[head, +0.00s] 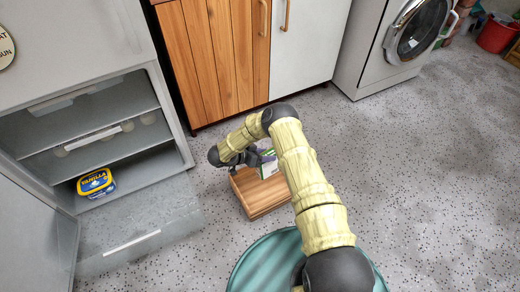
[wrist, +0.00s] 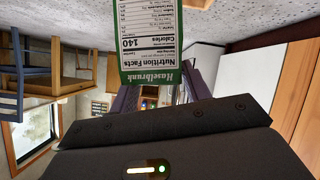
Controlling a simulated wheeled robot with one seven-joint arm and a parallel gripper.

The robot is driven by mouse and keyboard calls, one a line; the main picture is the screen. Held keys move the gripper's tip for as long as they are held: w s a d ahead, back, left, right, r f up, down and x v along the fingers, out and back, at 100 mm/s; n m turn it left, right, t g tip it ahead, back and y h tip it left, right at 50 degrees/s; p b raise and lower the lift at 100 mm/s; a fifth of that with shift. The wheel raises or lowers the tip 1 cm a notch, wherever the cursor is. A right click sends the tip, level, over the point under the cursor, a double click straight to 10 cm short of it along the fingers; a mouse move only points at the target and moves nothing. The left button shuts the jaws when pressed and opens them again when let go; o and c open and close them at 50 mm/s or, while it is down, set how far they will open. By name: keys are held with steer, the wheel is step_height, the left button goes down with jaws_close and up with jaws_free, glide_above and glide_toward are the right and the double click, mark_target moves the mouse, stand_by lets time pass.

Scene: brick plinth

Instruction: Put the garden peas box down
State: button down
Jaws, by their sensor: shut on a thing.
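The garden peas box (head: 268,164) is green and white and shows just above or inside a wooden crate (head: 262,199) on the floor; I cannot tell whether it touches the crate. In the wrist view the box (wrist: 150,45) shows its nutrition panel, with the print upside down. My gripper (head: 251,158) is shut on the box, and its dark fingers (wrist: 155,97) show at the box's end in the wrist view. My own arm hides part of the box and the crate's right side.
An open fridge (head: 100,150) stands at the left with a yellow and blue vanilla tub (head: 96,183) inside. Wooden (head: 212,60) and white cabinets (head: 308,40) and a washing machine (head: 395,45) line the back. A red bucket (head: 495,36) stands far right. The speckled floor at right is clear.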

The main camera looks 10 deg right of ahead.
steer(key=w+d+r+n+t+y+p, duration=0.1)
steer(key=w+r+n+t+y+p, duration=0.25)
steer(key=r, duration=0.35)
steer(key=w+d+r+n+t+y+p, duration=0.25)
steer(key=r+n+t, duration=0.2)
steer(key=r, duration=0.25)
steer(key=s+a+r+n+t+y+p, duration=0.1)
steer(key=s+r+n+y+p, duration=0.4)
steer(key=s+r+n+y, duration=0.1)
steer(key=shift+s+r+n, duration=0.15)
steer(key=shift+r+n, duration=0.4)
steer(key=shift+n, duration=0.05)
steer(key=shift+a, duration=0.15)
